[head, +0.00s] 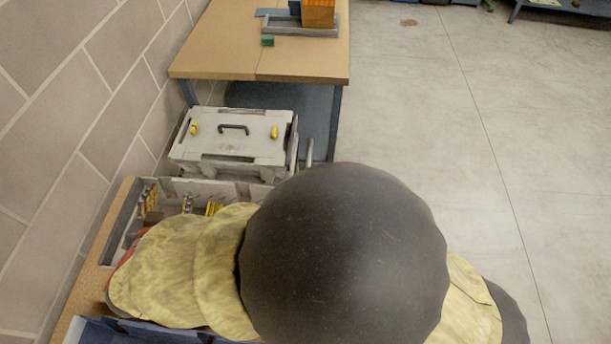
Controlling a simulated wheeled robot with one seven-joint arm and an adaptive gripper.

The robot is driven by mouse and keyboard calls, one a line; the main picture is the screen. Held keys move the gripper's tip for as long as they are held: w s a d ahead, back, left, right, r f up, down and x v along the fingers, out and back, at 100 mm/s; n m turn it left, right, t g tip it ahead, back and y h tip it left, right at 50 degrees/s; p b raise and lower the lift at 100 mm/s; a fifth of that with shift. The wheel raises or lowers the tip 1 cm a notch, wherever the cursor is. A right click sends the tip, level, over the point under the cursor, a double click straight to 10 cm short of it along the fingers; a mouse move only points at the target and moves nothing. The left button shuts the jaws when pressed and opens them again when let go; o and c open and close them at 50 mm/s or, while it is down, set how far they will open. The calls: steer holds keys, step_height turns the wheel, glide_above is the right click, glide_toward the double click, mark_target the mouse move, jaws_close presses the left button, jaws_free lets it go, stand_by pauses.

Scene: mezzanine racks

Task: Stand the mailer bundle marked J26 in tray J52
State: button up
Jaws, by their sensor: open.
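No label J26 or J52 can be read in the head view, so I cannot tell which thing is the bundle or the tray. A shallow grey tray (275,29) lies on the far wooden table (215,45). An orange-brown block (318,13) stands upright in or over it, with a blue item beside it at the picture's top edge. My gripper is not in view. Large dark and yellow shapes in front hide much of the near area.
A small green block (268,41) sits by the tray. A closed grey case (240,149) with yellow latches stands before the table. A grey open bin (128,222) with small items and a blue container (150,331) are nearer.

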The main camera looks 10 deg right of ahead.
steer(key=w+d+r+y, duration=0.3)
steer(key=w+r+y, duration=0.1)
steer(key=w+r, duration=0.4)
steer(key=s+d+r+n+g+y, duration=0.1)
steer(key=d+r+n+g+y, duration=0.15)
steer(key=d+r, duration=0.6)
steer(key=s+d+f+g+h, duration=0.1)
steer(key=s+d+h, duration=0.1)
steer(key=s+d, duration=0.4)
steer(key=s+d+f+g+h, duration=0.2)
steer(key=s+d, duration=0.5)
steer(key=d, duration=0.7)
steer(key=s+d+f+g+h, duration=0.1)
steer(key=s+d+f+h, duration=0.1)
steer(key=s+d, duration=0.4)
steer(key=d, duration=0.5)
steer(key=shift+s+n+h, duration=0.25)
steer(key=shift+n+h, duration=0.1)
steer(key=shift+a+g, duration=0.1)
steer(key=shift+g, duration=0.15)
steer(key=shift+c, duration=1.2)
